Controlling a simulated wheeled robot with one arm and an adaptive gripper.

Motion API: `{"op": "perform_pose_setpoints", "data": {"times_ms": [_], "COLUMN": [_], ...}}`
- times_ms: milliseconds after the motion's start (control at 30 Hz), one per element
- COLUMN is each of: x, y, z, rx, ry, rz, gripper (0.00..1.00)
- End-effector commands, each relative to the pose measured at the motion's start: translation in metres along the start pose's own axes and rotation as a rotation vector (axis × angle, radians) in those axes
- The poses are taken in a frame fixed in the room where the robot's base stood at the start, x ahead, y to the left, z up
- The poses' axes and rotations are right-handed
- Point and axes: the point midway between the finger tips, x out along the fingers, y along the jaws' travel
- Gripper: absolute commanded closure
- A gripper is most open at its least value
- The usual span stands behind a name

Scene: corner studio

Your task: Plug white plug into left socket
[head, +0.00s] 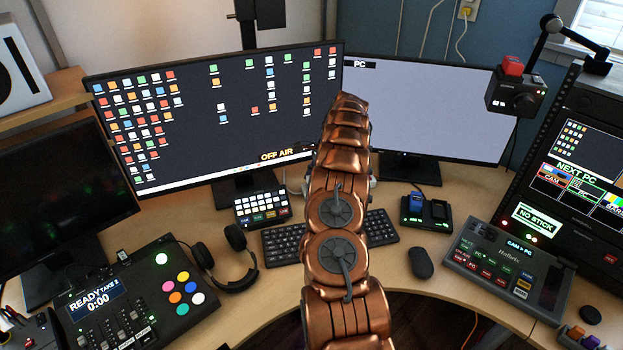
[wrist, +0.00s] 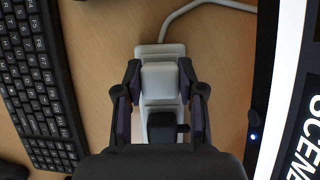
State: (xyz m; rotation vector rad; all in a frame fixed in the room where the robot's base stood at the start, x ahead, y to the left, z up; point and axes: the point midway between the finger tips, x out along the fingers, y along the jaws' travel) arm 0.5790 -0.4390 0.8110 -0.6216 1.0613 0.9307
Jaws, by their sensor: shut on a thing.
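My gripper (wrist: 160,92) shows in the wrist view, its two dark fingers shut on the sides of the white plug (wrist: 162,77). The plug is over a white socket strip (wrist: 148,49) on the desk. A black plug-like piece (wrist: 161,124) is at the strip's nearer part, close to the gripper's palm. The white plug covers the strip's middle, so I cannot tell whether it is seated or just above, nor see the left socket's holes. In the head view my arm hides the gripper, plug and strip.
A white cord (wrist: 205,5) curves from the strip's far end. A black keyboard (wrist: 36,85) lies left, and a lit screen panel (wrist: 296,100) stands close at right. Bare desk (wrist: 100,40) lies between. In the head view, a mouse (head: 421,262) and headphones (head: 228,258) flank my arm.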

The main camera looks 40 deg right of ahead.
Motion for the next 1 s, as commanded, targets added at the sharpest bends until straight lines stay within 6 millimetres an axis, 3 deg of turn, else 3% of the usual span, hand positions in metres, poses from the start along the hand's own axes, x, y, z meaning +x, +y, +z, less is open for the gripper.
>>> {"op": "perform_pose_setpoints", "data": {"times_ms": [833, 867, 1000], "x": [0.012, 0.012, 0.011], "y": [0.0, 0.0, 0.0], "z": [-0.005, -0.005, -0.005], "rx": [0.0, 0.0, 0.0], "ry": [0.0, 0.0, 0.0], "rz": [-0.001, -0.001, -0.001], "gripper": [0.92, 0.59, 0.45]}}
